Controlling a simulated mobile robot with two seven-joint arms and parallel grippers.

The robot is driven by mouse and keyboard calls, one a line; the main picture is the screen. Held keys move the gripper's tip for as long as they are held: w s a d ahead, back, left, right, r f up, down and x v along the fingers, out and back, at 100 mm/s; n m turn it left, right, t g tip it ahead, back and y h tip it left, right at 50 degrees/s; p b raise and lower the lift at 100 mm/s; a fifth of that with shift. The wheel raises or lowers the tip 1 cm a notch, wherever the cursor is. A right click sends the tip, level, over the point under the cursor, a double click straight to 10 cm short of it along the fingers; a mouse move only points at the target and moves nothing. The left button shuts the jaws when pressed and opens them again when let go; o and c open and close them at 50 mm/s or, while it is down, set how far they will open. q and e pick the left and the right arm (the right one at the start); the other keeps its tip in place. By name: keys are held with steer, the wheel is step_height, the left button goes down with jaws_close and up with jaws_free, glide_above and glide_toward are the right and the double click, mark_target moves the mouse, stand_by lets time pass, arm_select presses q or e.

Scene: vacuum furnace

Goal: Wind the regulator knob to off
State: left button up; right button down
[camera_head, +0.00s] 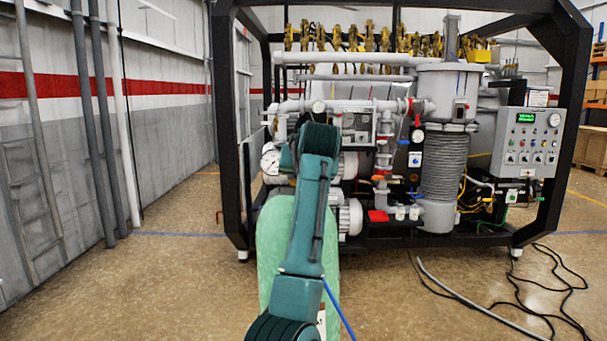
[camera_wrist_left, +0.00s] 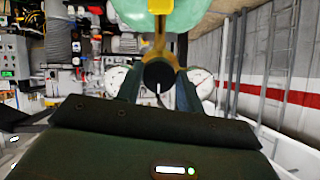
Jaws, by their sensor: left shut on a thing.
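The black regulator knob (camera_wrist_left: 158,77) is in the middle of the left wrist view, with a pale line on its face. My left gripper (camera_wrist_left: 159,82) is shut on it, one finger at each side. Behind the knob is the brass-yellow regulator body (camera_wrist_left: 160,46), with a white gauge (camera_wrist_left: 115,80) at the left and another (camera_wrist_left: 203,83) at the right. The green gas cylinder (camera_wrist_left: 192,14) is at the top. In the head view the cylinder (camera_head: 270,238) stands upright behind my left arm. One gauge (camera_head: 270,162) shows there; my arm hides the knob and gripper. My right gripper is out of view.
The vacuum furnace in a black frame (camera_head: 222,130) stands close behind the cylinder. A grey control box (camera_head: 527,140) is at its right. A blue hose (camera_head: 338,307) runs beside my arm. Black cables (camera_head: 560,280) lie on the floor at the right. The left floor is clear.

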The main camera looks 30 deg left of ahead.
arm_select(q)
steer(key=shift+f, duration=0.15)
steer(key=o, duration=1)
steer(key=b+v, duration=0.3)
steer(key=v, duration=1)
